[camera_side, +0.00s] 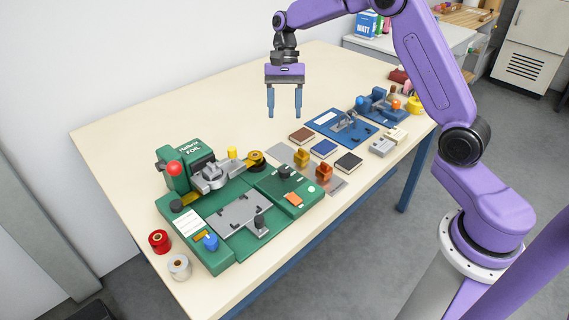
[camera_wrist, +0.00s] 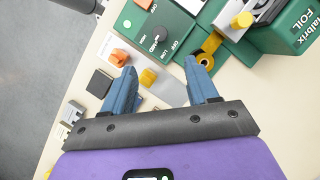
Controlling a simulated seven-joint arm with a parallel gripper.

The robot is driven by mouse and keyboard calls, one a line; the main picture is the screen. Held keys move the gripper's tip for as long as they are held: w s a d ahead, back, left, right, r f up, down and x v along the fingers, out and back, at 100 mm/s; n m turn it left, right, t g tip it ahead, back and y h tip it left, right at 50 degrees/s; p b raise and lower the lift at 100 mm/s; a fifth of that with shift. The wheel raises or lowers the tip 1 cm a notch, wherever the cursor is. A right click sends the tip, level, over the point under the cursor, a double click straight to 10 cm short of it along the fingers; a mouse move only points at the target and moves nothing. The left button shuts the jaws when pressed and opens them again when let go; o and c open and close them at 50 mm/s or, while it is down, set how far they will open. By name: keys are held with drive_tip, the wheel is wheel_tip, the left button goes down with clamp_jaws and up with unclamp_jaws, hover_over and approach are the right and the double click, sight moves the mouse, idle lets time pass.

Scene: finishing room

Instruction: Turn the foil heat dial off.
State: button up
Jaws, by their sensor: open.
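The foil heat dial is a black round knob (camera_side: 284,171) on the green control panel (camera_side: 270,187) of the green foil machine (camera_side: 190,160). In the wrist view the dial (camera_wrist: 158,40) shows beyond my fingertips, with small printed labels around it, one reading OFF. I cannot tell which mark its pointer faces. An orange switch (camera_side: 293,198) and a pale green button (camera_side: 311,189) sit on the same panel. My gripper (camera_side: 284,116) is open and empty, pointing down high above the table behind the dial. Its two blue fingers (camera_wrist: 161,68) are wide apart and touch nothing.
A grey plate (camera_side: 336,185) with yellow (camera_side: 301,158) and orange (camera_side: 324,172) knobbed pieces lies right of the panel. Small books (camera_side: 323,149) and a blue mat (camera_side: 325,122) are beyond. A gold foil roll (camera_side: 256,158) stands close behind the dial. The table's back left is clear.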

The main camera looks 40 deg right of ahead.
sight(284, 169)
drive_tip(key=x, duration=1.5)
drive_tip(key=c, duration=1)
drive_tip(key=shift+c, duration=0.2)
